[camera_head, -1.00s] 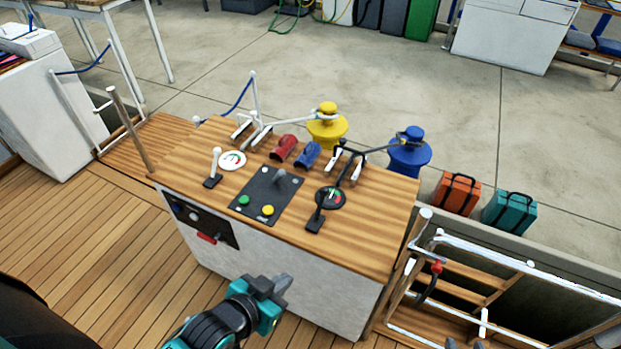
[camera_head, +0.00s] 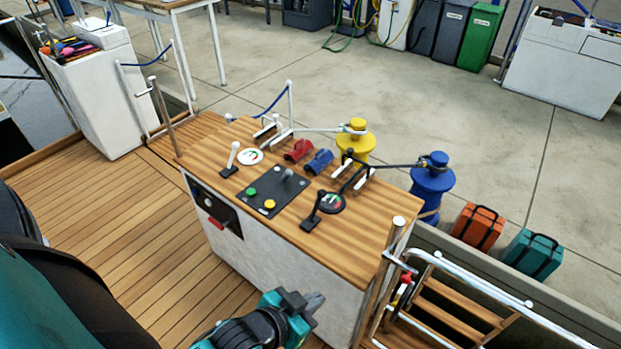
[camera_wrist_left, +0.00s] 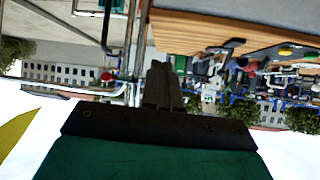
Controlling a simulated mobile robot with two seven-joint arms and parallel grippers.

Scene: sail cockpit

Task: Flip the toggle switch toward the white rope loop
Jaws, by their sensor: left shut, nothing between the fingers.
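A grey toggle switch (camera_head: 287,174) stands on the dark panel (camera_head: 262,203) in the console top, behind a green and a yellow button. Its exact lean is too small to tell. The white rope loop (camera_head: 354,129) is around the yellow bollard (camera_head: 357,146), behind the console. My left gripper (camera_head: 314,301) is shut and empty, in front of the console's pale front face, well apart from the switch. The left wrist view shows its closed fingers (camera_wrist_left: 162,85), with the console's wooden edge to the upper right. My right gripper is not in view.
A white-handled lever (camera_head: 232,157) and a black lever (camera_head: 314,212) flank the panel. Red and blue covers (camera_head: 298,150) lie behind it. A dark rope runs to the blue bollard (camera_head: 432,180). A post (camera_head: 392,235) and railing stand at the right.

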